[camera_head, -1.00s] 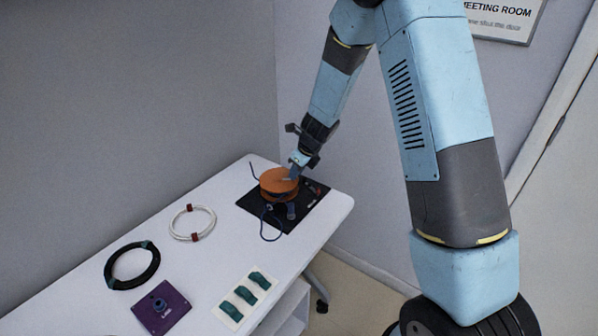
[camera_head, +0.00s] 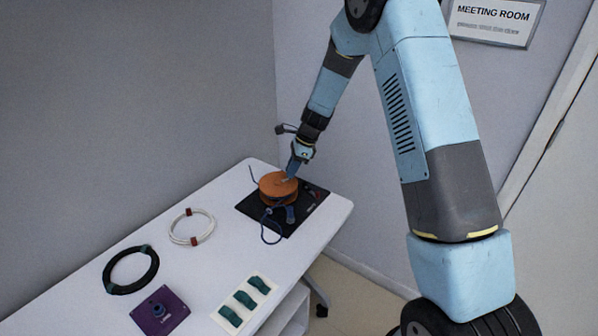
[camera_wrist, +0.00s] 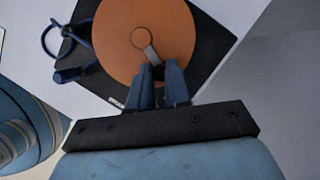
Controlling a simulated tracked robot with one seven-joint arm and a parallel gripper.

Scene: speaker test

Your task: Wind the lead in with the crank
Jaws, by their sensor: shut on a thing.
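The orange reel (camera_head: 272,187) sits on a black base plate (camera_head: 312,199) at the far end of the white table; it fills the top middle of the wrist view (camera_wrist: 118,52). The crank (camera_wrist: 149,52) is a short grey arm running from the reel's hub. My gripper (camera_head: 288,177) is over the reel and shut on the crank's end; in the wrist view its blue fingers (camera_wrist: 159,72) close around it and hide the handle. The blue lead (camera_head: 263,229) loops off the plate's front edge, beside a blue upright piece (camera_head: 291,214) on the plate.
On the table (camera_head: 222,262) lie a white cable coil (camera_head: 172,223), a black cable coil (camera_head: 109,273), a purple box with a knob (camera_head: 174,319) and a white panel with green pieces (camera_head: 262,295). Walls stand behind the table.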

